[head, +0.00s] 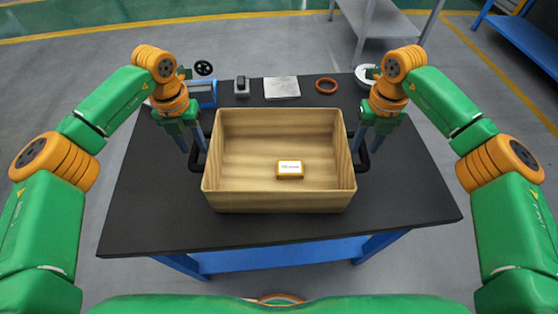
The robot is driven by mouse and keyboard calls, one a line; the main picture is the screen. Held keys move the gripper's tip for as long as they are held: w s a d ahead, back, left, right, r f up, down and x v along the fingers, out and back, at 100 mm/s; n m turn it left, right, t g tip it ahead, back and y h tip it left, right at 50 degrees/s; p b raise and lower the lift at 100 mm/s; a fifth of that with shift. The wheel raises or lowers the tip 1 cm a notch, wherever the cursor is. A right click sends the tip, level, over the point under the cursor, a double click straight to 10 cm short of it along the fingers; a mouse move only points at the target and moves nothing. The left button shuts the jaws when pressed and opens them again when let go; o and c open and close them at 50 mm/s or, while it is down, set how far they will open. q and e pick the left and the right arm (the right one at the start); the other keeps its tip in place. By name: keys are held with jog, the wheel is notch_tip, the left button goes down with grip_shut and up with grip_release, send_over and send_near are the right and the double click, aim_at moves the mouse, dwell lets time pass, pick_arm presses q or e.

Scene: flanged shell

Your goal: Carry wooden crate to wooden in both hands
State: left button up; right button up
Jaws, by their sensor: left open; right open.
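The wooden crate (279,201) stands upright on the black-topped table (400,205), with a dark handle on its left and right sides. A small yellow box with a white label (290,170) lies inside it. My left gripper (195,158) points down at the crate's left handle (199,163). My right gripper (363,157) points down at the right handle (361,142). Both are open; whether the fingers touch or straddle the handles is hard to tell.
Along the table's back edge are a blue-framed item (206,95), a dark grey block (241,86), a silver plate (282,88), and an orange ring (326,86). A grey table (385,18) and a blue one (525,38) stand farther back. Table space is clear beside the crate.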

pick_arm(q)
notch_tip(320, 180, down, 5)
pick_arm(e)
notch_tip(320, 180, down, 5)
pick_arm(q)
grip_shut()
pick_arm(e)
grip_shut()
pick_arm(q)
jog(key=shift+w+r, duration=0.1)
jog(key=shift+r, duration=0.05)
pick_arm(e)
jog(key=shift+w+r, duration=0.1)
jog(key=shift+r, duration=0.05)
dwell(0.9)
